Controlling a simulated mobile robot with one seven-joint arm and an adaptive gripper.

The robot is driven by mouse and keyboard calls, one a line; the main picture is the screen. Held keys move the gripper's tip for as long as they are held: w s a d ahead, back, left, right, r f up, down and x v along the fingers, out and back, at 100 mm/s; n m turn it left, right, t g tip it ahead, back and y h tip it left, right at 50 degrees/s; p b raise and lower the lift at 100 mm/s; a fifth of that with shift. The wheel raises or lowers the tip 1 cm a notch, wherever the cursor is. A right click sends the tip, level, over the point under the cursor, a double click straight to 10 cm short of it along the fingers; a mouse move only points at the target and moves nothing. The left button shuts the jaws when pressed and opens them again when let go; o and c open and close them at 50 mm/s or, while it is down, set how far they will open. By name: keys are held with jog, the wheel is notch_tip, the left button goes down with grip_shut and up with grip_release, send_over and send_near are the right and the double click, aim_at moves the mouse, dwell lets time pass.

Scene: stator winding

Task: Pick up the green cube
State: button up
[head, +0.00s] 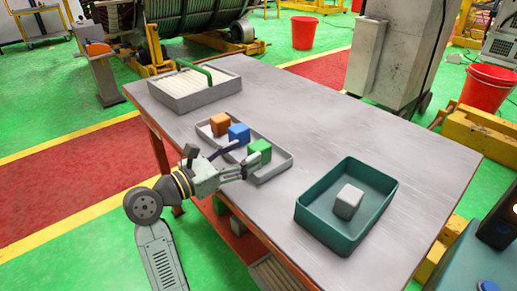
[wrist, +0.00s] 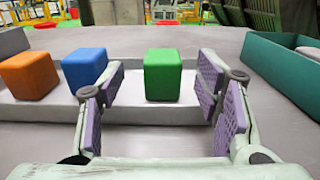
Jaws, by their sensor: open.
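The green cube (head: 259,151) sits at the right end of a shallow grey tray (head: 276,171) on the table. In the wrist view the green cube (wrist: 163,74) is straight ahead, between the lines of my two fingers and a little beyond their tips. My gripper (head: 243,157) is open and empty, low at the tray's near edge; its purple-padded fingers also show in the wrist view (wrist: 160,85). A blue cube (head: 239,133) and an orange cube (head: 220,124) stand in the same tray, left of the green cube.
A teal bin (head: 318,225) holding a pale grey cube (head: 348,201) stands to the right on the table. A grey box with a green handle (head: 197,90) stands at the far left. The table (head: 385,130) is bare behind the tray and bin.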

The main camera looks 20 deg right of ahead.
aim_at(252, 149)
jog(key=p+x, duration=0.2)
jog(key=x, duration=0.3)
jog(key=shift+s+d+r+p, duration=0.1)
jog(key=shift+d+r+p, duration=0.05)
jog(key=shift+d+p, duration=0.2)
jog(key=shift+d, duration=0.1)
jog(key=c, duration=1.2)
jog(key=shift+c, duration=0.4)
